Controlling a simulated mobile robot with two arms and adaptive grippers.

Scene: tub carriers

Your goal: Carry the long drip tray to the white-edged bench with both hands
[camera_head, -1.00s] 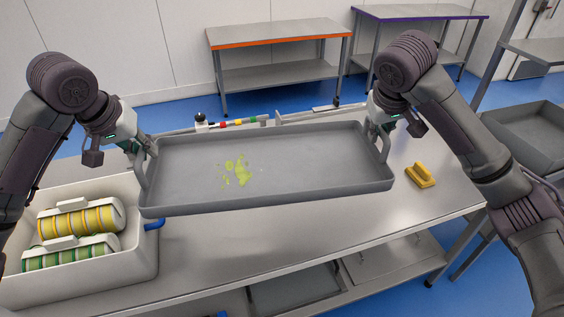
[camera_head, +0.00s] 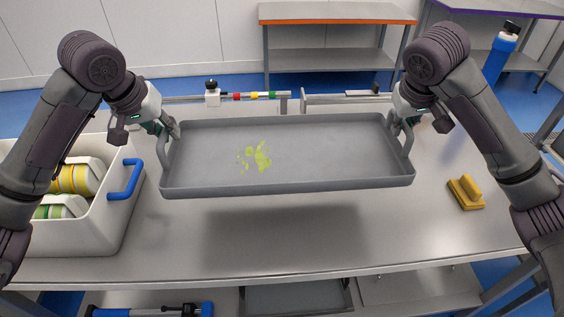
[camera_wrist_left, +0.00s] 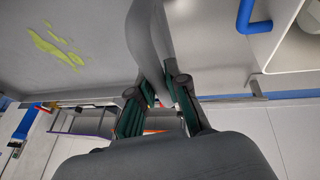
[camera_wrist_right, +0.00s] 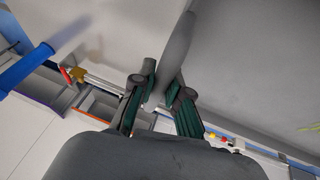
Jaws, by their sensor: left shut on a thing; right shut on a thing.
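The long grey drip tray (camera_head: 330,160) hangs level above a steel bench in the head view, with a yellow-green spill on its floor left of the middle. My left gripper (camera_head: 172,130) is shut on the tray's left handle, which shows between the fingers in the left wrist view (camera_wrist_left: 158,90). My right gripper (camera_head: 397,120) is shut on the right handle, also seen between the fingers in the right wrist view (camera_wrist_right: 160,92). The tray's shadow falls on the bench top below it. I cannot make out a white-edged bench.
The steel bench (camera_head: 300,240) holds a white tub (camera_head: 95,230) with blue handle at left and a yellow brush (camera_head: 465,193) at right. An orange-edged bench (camera_head: 335,14) and a purple-edged bench (camera_head: 500,7) stand behind. A blue bottle (camera_head: 498,58) is at the upper right.

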